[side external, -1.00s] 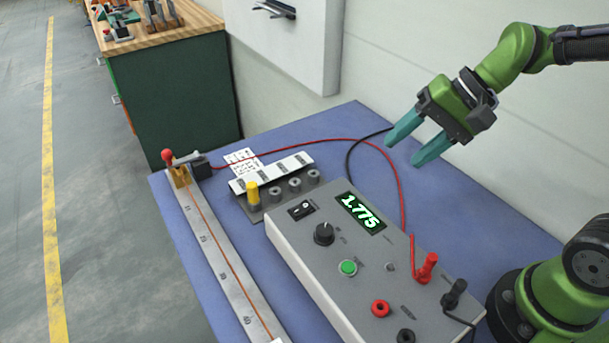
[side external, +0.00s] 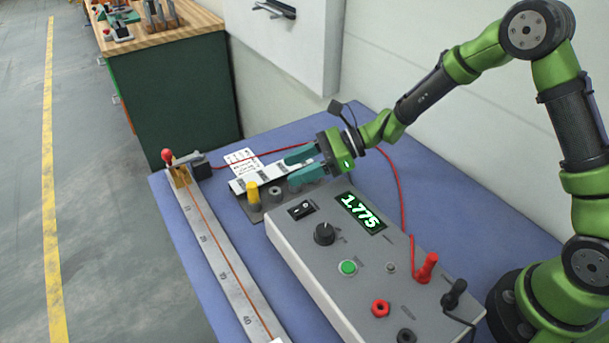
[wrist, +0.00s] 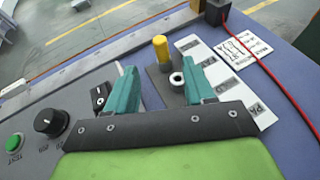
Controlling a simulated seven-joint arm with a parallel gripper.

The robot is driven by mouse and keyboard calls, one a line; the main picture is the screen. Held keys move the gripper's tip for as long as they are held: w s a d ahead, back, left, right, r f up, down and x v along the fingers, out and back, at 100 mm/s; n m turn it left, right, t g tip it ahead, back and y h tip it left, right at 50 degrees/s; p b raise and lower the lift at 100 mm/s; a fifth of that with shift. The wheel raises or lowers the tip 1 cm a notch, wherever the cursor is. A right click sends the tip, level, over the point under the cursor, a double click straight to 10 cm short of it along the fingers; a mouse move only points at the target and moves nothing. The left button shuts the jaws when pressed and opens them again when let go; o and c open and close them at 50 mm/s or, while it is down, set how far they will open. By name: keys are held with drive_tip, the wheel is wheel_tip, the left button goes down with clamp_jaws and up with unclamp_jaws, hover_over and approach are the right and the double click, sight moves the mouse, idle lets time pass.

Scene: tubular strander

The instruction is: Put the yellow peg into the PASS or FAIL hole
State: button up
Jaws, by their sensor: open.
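The yellow peg (side external: 253,192) stands upright at the near-left end of a small grey plate with a row of grey ring-shaped holes. It also shows in the wrist view (wrist: 161,47), beyond my fingertips. One hole (side external: 275,193) beside the peg is visible, also in the wrist view (wrist: 177,78); my gripper hides the others. A white label strip (side external: 270,177) runs behind the row, with partly readable lettering. My gripper (side external: 288,170) is open and empty, low over the row, its teal fingers pointing towards the peg. The fingers are apart from the peg.
A grey meter box (side external: 345,260) reading 1.775 stands in front of the row. A steel ruler bar (side external: 220,255) with a wire lies to the left. A red cable (side external: 398,190) crosses the blue table behind. A white card (side external: 241,158) lies beyond the strip.

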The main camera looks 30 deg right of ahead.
sight(253, 196)
drive_tip(key=x, duration=1.3)
drive_tip(key=shift+w+f, duration=0.1)
drive_tip(key=shift+f, duration=0.1)
drive_tip(key=shift+d, duration=0.1)
clamp_jaws()
